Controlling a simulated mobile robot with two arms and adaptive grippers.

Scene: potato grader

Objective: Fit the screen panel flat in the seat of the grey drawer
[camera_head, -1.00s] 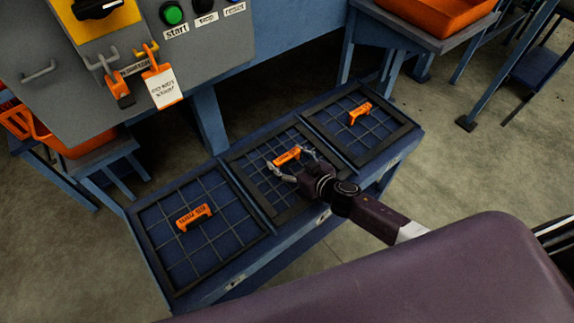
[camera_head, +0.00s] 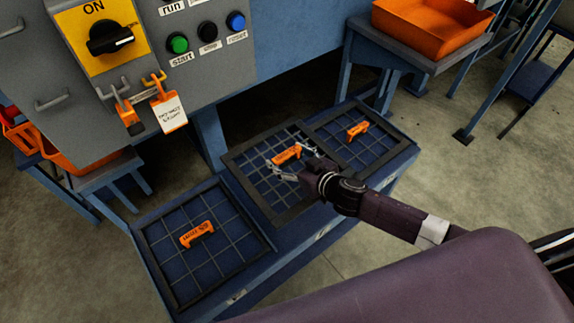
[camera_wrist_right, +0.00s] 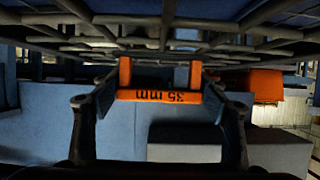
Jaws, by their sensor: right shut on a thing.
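The screen panel (camera_head: 235,163) is a black square frame with a wire grid and an orange handle (camera_head: 287,155). My right gripper (camera_head: 291,161) is shut on that handle. The panel is held above the blue bench and overlaps the edge of the right-hand panel in the head view. In the right wrist view the handle reads "35 mm" (camera_wrist_right: 160,96), between the two fingers, with the grid along the top. A grey front with bar handles (camera_head: 53,101) stands at the left; I cannot tell which part is the drawer, and no seat shows. My left gripper is not in view.
Two similar panels lie on the blue bench (camera_head: 236,298), one at left (camera_head: 178,272) and one at right (camera_head: 385,162). The grey control box (camera_head: 160,15) with switch, buttons and a hanging tag (camera_head: 170,113) is close behind. An orange crate (camera_head: 430,32) stands at back right.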

